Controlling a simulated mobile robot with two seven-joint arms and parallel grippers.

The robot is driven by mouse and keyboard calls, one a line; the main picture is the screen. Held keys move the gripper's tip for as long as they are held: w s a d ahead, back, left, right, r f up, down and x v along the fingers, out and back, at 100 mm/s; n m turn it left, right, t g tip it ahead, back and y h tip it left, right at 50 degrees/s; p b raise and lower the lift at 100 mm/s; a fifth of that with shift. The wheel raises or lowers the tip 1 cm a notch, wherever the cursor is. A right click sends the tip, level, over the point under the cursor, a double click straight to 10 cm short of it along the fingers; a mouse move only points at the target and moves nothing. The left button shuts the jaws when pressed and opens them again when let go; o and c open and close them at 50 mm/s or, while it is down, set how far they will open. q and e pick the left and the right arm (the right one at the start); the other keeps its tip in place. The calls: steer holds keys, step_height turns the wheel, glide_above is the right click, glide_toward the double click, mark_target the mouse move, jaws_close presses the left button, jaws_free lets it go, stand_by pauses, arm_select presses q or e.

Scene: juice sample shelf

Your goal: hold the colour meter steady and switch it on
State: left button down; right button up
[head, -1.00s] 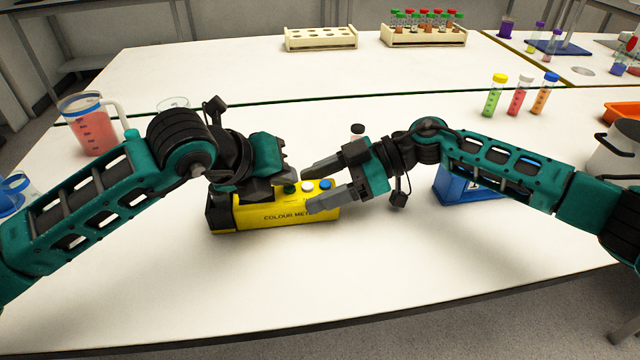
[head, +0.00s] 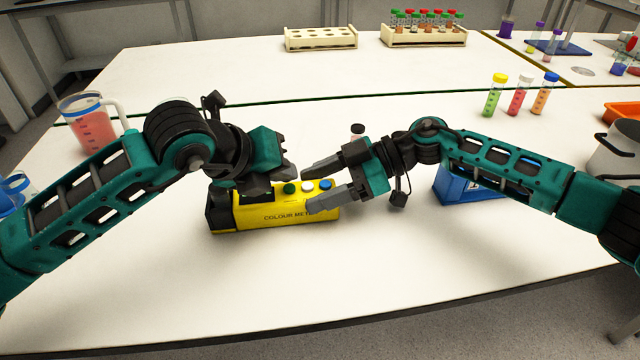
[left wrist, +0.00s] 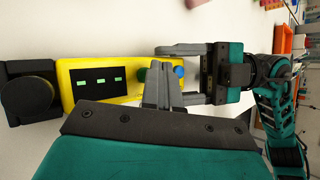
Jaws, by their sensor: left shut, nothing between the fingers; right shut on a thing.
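The yellow colour meter (head: 272,218) lies on the white bench, its black end to the left. A green button (head: 290,188), a white button (head: 308,187) and a blue button (head: 326,184) sit on its top. In the left wrist view its dark display (left wrist: 100,80) shows green dashes. My right gripper (head: 315,187) is shut on the meter's right end, one finger on each long side. My left gripper (head: 289,173) is shut and empty, just above the meter by the green button. In the left wrist view its fingers (left wrist: 160,85) hide part of the buttons.
A jug of red liquid (head: 95,125) stands at the left. A blue box (head: 455,185) is partly behind my right arm. Several capped tubes (head: 517,100) stand at the back right, and racks (head: 320,42) at the back. The bench in front of the meter is clear.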

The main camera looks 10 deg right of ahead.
mark_target(284, 193)
arm_select(q)
step_height(284, 193, up, 6)
stand_by(0.7)
arm_select(e)
steer(key=o, duration=1.4)
